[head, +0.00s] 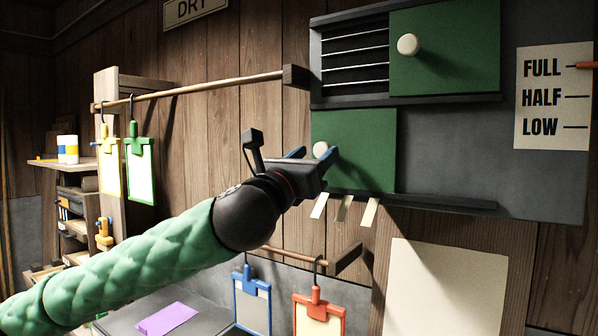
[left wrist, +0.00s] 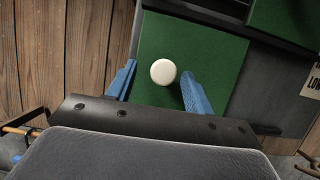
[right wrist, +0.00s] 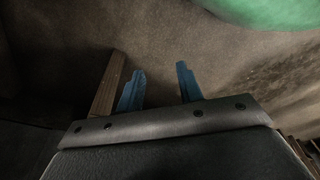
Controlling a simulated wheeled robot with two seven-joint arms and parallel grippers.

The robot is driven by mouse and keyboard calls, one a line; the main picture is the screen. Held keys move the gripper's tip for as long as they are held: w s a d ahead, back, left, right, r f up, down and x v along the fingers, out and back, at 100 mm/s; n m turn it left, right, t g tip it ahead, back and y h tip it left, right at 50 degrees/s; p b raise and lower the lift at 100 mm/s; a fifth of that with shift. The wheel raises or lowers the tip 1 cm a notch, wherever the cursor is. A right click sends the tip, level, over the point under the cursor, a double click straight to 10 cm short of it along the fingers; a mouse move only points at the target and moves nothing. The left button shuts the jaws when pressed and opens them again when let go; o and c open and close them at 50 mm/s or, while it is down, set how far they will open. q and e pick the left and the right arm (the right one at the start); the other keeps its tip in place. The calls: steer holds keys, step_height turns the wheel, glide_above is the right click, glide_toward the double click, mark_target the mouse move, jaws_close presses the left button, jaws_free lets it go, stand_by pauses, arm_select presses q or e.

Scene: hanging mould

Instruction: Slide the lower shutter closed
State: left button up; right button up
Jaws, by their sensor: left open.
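The lower shutter (head: 369,150) is a green panel on the dark wall board, with a round white knob (head: 320,149) near its left edge. It sits at the left end of its dark rail, and no slats show beside it. My left gripper (head: 315,158) is in front of the knob, blue fingers open. In the left wrist view the knob (left wrist: 163,72) lies between and a little beyond the left gripper's fingertips (left wrist: 160,72), with no contact visible. My right gripper (right wrist: 160,68) shows in its wrist view, fingers apart and empty, over a blurred brownish surface.
The upper shutter (head: 445,47), green with a white knob, is at the right, leaving dark slats (head: 352,58) uncovered at its left. Paper strips (head: 343,208) hang under the lower rail. A FULL/HALF/LOW card (head: 553,95) is at right. Clipboards (head: 140,165) hang from rods at left and below.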

arm_select(q)
steer(key=b+v, duration=0.2)
steer(key=v, duration=0.4)
steer(key=shift+a, duration=0.25)
arm_select(e)
step_height(320, 180, up, 6)
steer(key=w+a, duration=0.2)
steer(key=shift+f, duration=0.25)
